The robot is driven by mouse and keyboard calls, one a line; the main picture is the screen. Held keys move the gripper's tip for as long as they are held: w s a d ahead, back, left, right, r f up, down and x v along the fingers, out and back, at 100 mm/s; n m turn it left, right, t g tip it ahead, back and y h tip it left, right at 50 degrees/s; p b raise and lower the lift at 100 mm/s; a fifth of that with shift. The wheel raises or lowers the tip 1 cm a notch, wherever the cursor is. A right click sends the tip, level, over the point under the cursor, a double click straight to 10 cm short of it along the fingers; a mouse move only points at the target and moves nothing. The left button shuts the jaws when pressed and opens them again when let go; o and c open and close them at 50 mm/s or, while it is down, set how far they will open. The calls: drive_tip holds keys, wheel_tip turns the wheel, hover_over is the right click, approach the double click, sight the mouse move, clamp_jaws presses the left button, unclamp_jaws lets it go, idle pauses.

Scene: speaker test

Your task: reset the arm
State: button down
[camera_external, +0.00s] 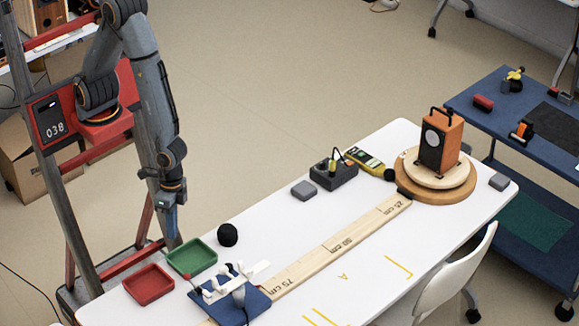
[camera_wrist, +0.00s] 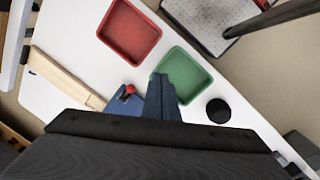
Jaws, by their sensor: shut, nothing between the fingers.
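My arm hangs down at the left in the external view, beside the frame marked 038. My gripper (camera_external: 173,236) points down at the left end of the white table, above or just behind the green tray (camera_external: 192,257). Its fingers are shut with nothing between them. In the wrist view the closed fingers (camera_wrist: 161,80) overlap the near-left edge of the green tray (camera_wrist: 186,76). I cannot tell the exact height of the fingertips over the table.
A red tray (camera_external: 149,285) lies beside the green one. A black round object (camera_external: 228,235) and a blue mat (camera_external: 256,304) with white parts are close by. A wooden ruler board (camera_external: 341,244) leads to a speaker (camera_external: 441,140) on a round turntable (camera_external: 408,190). A white chair (camera_external: 458,270) stands at front right.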

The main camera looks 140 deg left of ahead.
drive_tip(key=s+a+r+m+t+y+b, duration=0.1)
drive_tip(key=s+r+m+b, duration=0.3)
drive_tip(key=r, duration=0.4)
drive_tip(key=shift+s+a+m+y, duration=0.3)
drive_tip(key=shift+s+a+m, duration=0.3)
drive_tip(key=shift+a+m, duration=0.4)
